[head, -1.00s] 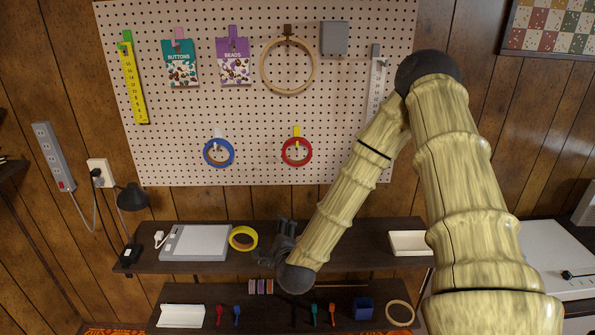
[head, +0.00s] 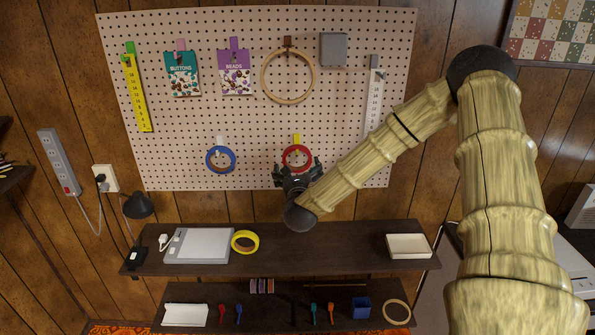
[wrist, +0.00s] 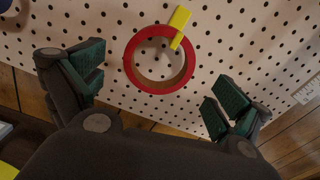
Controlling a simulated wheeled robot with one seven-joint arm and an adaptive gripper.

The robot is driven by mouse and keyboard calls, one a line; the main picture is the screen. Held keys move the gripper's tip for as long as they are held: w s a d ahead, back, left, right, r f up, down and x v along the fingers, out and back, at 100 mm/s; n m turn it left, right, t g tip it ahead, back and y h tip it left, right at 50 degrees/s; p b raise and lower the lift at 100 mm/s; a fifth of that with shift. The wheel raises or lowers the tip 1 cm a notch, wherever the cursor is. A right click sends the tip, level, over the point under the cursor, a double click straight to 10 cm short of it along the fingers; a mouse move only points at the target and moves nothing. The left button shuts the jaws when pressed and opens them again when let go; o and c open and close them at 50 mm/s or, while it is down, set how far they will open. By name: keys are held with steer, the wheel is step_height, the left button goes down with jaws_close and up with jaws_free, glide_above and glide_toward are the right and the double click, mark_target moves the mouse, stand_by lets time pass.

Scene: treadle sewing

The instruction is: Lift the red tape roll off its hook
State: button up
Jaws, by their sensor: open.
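The red tape roll (head: 297,150) hangs on a yellow hook (head: 297,138) low on the pegboard. In the wrist view the red tape roll (wrist: 133,65) hangs from the yellow hook (wrist: 180,24), with pegboard showing through its centre. My gripper (head: 298,170) is just below the roll, and its fingers cover part of the roll's lower edge in the head view. In the wrist view my gripper (wrist: 155,95) is open and empty, with one finger off to each side of the roll and slightly below it. I see no contact.
A blue tape roll (head: 221,171) hangs to the left on the pegboard (head: 255,125). Below is a shelf (head: 330,248) with a yellow tape roll (head: 245,241) and a white tray (head: 408,246). A wooden hoop (head: 265,90) hangs above.

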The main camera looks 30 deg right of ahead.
mark_target(297, 153)
steer(key=shift+p+x, duration=1)
steer(key=shift+x, duration=1.75)
steer(key=shift+c, duration=0.2)
steer(key=c, duration=0.8)
steer(key=shift+r, duration=0.2)
steer(key=shift+r, duration=0.75)
steer(key=shift+r, duration=0.15)
steer(key=shift+b+v, duration=1.7)
steer(key=shift+v, duration=3.35)
